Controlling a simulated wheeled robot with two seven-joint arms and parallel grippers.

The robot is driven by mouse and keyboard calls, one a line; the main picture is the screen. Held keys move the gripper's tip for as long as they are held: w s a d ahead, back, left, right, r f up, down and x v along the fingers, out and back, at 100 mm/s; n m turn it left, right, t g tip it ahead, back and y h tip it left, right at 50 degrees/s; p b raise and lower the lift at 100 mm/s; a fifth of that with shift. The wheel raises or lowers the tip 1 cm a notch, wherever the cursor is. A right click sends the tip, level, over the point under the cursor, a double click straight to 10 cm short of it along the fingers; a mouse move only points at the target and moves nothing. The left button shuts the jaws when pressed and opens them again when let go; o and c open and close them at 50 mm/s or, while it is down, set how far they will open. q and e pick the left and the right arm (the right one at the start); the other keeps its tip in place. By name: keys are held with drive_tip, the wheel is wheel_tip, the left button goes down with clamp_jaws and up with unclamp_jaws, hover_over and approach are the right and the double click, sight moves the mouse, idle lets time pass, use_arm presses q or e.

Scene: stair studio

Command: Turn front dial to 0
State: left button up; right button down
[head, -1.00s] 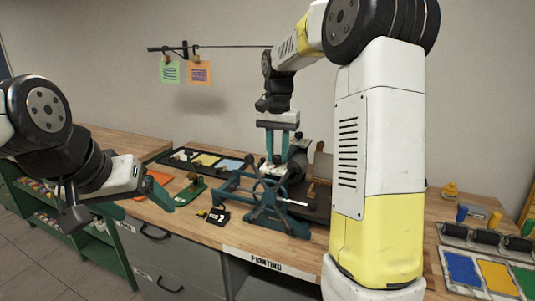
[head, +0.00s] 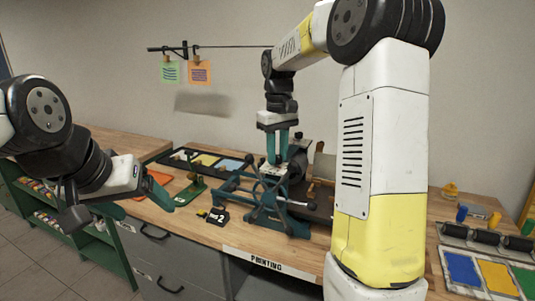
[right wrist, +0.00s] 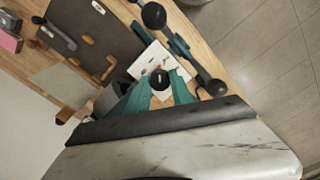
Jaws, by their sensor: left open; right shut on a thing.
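The green press (head: 275,215) stands on the wooden bench, with a spoked wheel on its near side. My right gripper (head: 278,160) points down at the top of the press. In the right wrist view its teal fingers stand on both sides of the black knob, shut on it. I cannot read the dial's setting. My left gripper (head: 165,190) is open and empty, away from the press at the left.
A small black "2" sign (head: 219,216) lies left of the press. A dark tray (head: 185,157) with coloured panels is behind it. Rollers and an ink tray (head: 462,268) are at the right. My right arm blocks part of the bench.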

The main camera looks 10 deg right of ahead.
drive_tip(key=n, duration=0.4)
drive_tip(key=shift+n, duration=0.4)
drive_tip(key=n, duration=0.3)
drive_tip(key=shift+n, duration=0.3)
drive_tip(key=n, duration=0.7)
drive_tip(key=c, duration=1.1)
unclamp_jaws()
drive_tip(key=shift+r, duration=0.1)
